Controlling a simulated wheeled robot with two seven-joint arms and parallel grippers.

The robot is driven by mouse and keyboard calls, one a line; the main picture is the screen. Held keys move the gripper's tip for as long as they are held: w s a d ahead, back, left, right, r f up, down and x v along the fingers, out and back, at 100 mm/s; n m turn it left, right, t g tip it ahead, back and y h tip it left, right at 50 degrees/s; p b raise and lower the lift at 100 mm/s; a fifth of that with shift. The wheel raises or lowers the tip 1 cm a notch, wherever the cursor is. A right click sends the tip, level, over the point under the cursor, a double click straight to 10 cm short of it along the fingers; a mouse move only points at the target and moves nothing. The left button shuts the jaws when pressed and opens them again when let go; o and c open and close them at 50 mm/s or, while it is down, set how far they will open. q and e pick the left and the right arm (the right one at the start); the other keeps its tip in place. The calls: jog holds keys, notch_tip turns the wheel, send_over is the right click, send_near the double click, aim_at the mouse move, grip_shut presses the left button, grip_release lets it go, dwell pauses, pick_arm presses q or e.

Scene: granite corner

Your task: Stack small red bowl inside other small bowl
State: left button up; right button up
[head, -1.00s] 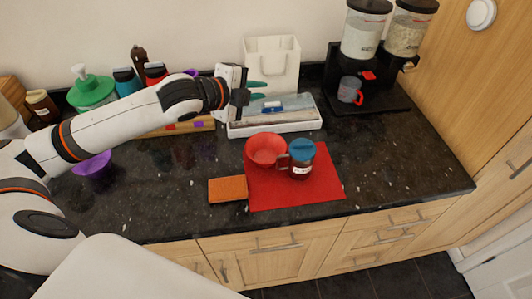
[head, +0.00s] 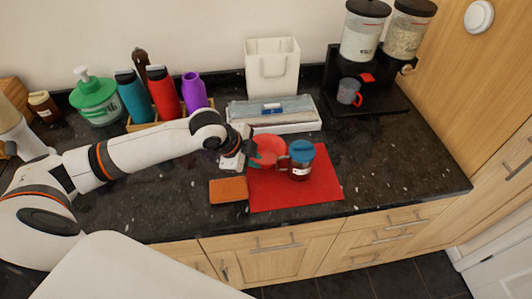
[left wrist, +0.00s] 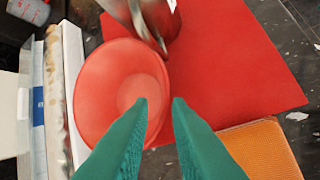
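The small red bowl (head: 270,145) sits upright on the red mat (head: 310,195), at its back left. In the left wrist view the red bowl (left wrist: 100,75) lies under my left finger, with its rim between the two green fingertips. My left gripper (head: 254,157) is at the bowl's left side in the head view. Its fingertips (left wrist: 160,101) are apart with nothing held; whether they touch the bowl I cannot tell. No other small bowl is visible now; my left arm covers part of the left counter. My right gripper is not in view.
An orange sponge (head: 228,190) lies left of the mat. A white tray (head: 300,126) is behind. Several bottles (head: 163,95) stand at back left. The counter right of the mat is clear.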

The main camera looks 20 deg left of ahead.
aim_at(261, 164)
pick_arm(q)
jog(key=p+x, duration=0.1)
jog(key=x, duration=0.3)
jog(key=shift+d+f, duration=0.1)
jog(key=shift+f, duration=0.05)
grip_shut()
notch_tip(261, 164, up, 10)
jog(key=shift+f+b, duration=0.1)
jog(key=shift+b, duration=0.7)
